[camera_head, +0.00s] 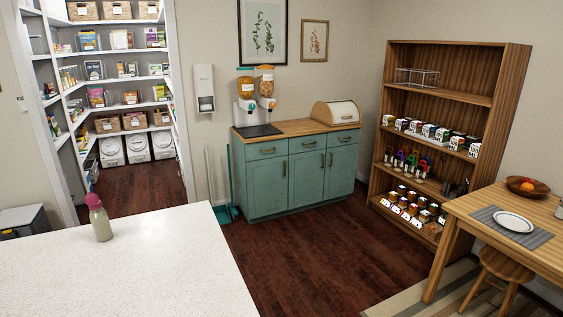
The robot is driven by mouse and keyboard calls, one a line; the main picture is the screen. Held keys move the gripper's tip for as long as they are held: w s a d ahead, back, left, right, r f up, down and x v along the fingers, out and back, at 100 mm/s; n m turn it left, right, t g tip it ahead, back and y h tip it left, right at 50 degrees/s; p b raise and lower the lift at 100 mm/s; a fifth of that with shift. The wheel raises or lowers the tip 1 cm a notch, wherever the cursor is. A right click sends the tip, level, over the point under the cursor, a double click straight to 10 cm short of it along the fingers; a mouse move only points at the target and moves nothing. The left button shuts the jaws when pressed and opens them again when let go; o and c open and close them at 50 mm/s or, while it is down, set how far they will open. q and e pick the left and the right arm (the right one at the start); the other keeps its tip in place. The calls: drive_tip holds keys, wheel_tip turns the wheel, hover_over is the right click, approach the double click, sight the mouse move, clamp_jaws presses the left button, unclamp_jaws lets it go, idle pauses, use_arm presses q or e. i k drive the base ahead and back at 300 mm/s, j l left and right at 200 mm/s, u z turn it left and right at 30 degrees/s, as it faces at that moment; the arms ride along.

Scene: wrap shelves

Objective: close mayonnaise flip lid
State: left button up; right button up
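A bottle with a pale body (102,228) and a pink cap (94,201) stands upright on the white speckled counter (150,275), near its far left edge. It looks like the mayonnaise bottle, but no label can be read. The cap is too small to tell for sure whether its flip lid is up or down. Neither of my grippers is in view.
The counter around the bottle is clear. A teal cabinet (270,183) with dispensers (256,92) and a bread box (336,112) stands behind. A wooden shelf (440,92) and a dining table (470,213) are at right. A pantry (115,70) opens at left. Dark floor (310,255) lies between.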

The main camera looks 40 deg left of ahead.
sight(90, 199)
drive_tip(key=i+l, duration=0.15)
drive_tip(key=i, duration=0.65)
drive_tip(key=i+l+z, duration=0.1)
drive_tip(key=i, duration=0.7)
drive_tip(key=i+j+u, duration=0.2)
drive_tip(key=i+u, duration=0.25)
drive_tip(key=i+j+u, duration=0.15)
drive_tip(key=u, duration=0.35)
drive_tip(key=i+l+u, duration=0.15)
drive_tip(key=i+u, duration=0.3)
drive_tip(key=i+l+u, duration=0.2)
drive_tip(key=i+u, duration=0.25)
drive_tip(key=i+l+u, duration=0.1)
drive_tip(key=i+u, duration=0.25)
drive_tip(key=i, duration=1.4)
drive_tip(key=i+j+u, duration=0.1)
drive_tip(key=i+u, duration=0.65)
drive_tip(key=i+l+u, duration=0.15)
drive_tip(key=i+u, duration=0.25)
drive_tip(key=i+l+u, duration=0.35)
drive_tip(key=i, duration=0.15)
drive_tip(key=i+j+u, duration=0.2)
drive_tip(key=u, duration=0.2)
drive_tip(key=i+u, duration=1.2)
drive_tip(key=i+l+u, duration=0.25)
drive_tip(key=u, duration=0.15)
